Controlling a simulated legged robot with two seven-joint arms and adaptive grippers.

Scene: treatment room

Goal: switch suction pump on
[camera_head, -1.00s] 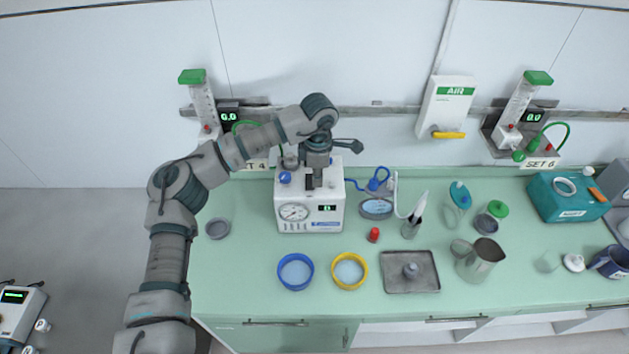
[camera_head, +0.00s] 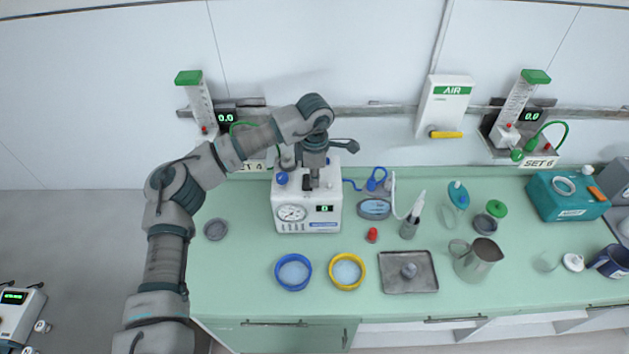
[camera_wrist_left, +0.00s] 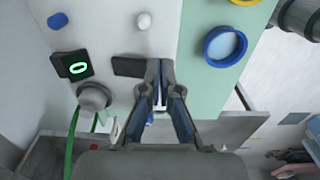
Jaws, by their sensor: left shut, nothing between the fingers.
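The suction pump (camera_head: 292,226) is a white box with a round gauge and a small lit green display (camera_head: 324,209) on its front, standing on the green counter near the wall. A blue knob (camera_head: 282,179) is on its top left. My left gripper (camera_head: 313,184) points down at the pump's top, its fingers together and empty. In the left wrist view, the closed fingertips (camera_wrist_left: 160,66) are beside a dark flat block (camera_wrist_left: 128,66) on the white surface, likely the switch. I cannot tell whether they touch it. My right gripper is not in view.
Blue (camera_head: 293,288) and yellow (camera_head: 344,286) rimmed dishes sit in front of the pump. A small red object (camera_head: 372,235), a metal tray (camera_head: 409,288) and a metal jug (camera_head: 478,260) are to its right. A grey dish (camera_head: 216,229) is left. Wall flowmeters stand behind.

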